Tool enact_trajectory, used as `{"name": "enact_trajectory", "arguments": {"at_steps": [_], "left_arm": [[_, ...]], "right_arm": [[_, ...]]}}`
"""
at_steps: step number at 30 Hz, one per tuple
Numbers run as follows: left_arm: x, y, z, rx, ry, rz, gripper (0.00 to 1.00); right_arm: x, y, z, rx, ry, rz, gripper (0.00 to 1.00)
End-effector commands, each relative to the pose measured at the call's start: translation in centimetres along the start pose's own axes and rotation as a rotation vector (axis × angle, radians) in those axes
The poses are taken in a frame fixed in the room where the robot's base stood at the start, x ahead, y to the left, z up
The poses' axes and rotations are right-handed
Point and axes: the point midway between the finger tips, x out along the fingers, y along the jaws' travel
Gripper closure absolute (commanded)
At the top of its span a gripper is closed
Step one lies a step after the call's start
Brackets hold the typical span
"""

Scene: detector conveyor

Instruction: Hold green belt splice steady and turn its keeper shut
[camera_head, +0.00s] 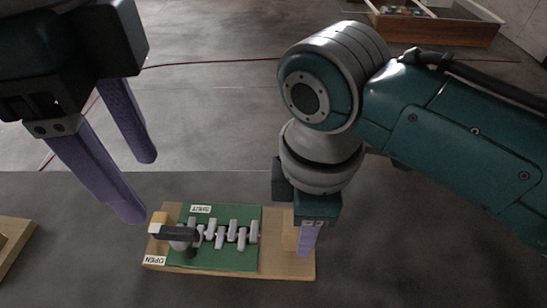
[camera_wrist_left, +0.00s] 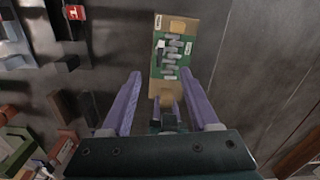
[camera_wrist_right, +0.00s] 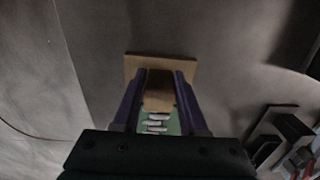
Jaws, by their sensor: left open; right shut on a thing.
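The green belt splice (camera_head: 222,253) lies on a wooden board (camera_head: 215,272) on the dark table, with several grey metal fingers across it. Its keeper (camera_head: 180,236), a black and grey lever with a pale tip, sits at the board's left end, beside the OPEN label (camera_head: 155,260). The SHUT label (camera_head: 201,209) is at the back edge. My right gripper (camera_head: 306,240) points down at the board's right end, shut on a wooden block (camera_wrist_right: 160,92) there. My left gripper (camera_head: 140,190) is open and empty, above and left of the board. The board also shows in the left wrist view (camera_wrist_left: 158,92).
A wooden piece (camera_head: 12,240) lies at the left edge of the table. A wooden tray (camera_head: 440,25) with small items is far back on the floor. Red cables cross the floor. The table in front of the board is clear.

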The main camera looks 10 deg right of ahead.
Motion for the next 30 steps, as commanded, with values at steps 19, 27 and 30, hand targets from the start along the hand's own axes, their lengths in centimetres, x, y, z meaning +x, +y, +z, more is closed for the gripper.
{"name": "enact_trajectory", "arguments": {"at_steps": [19, 27, 30], "left_arm": [[-1.5, 0.0, -0.1, -0.869, 0.002, -0.001, 0.03], [-2.1, 0.0, 0.0, -1.297, 0.000, 0.000, 0.03], [-2.0, 0.0, 0.0, -1.355, -0.001, 0.000, 0.03]], "right_arm": [[0.0, 0.0, 0.0, 0.000, 0.000, 0.000, 1.00], [0.0, 0.0, 0.0, 0.000, 0.000, 0.000, 1.00], [0.0, 0.0, 0.0, 0.000, 0.000, 0.000, 1.00]]}}
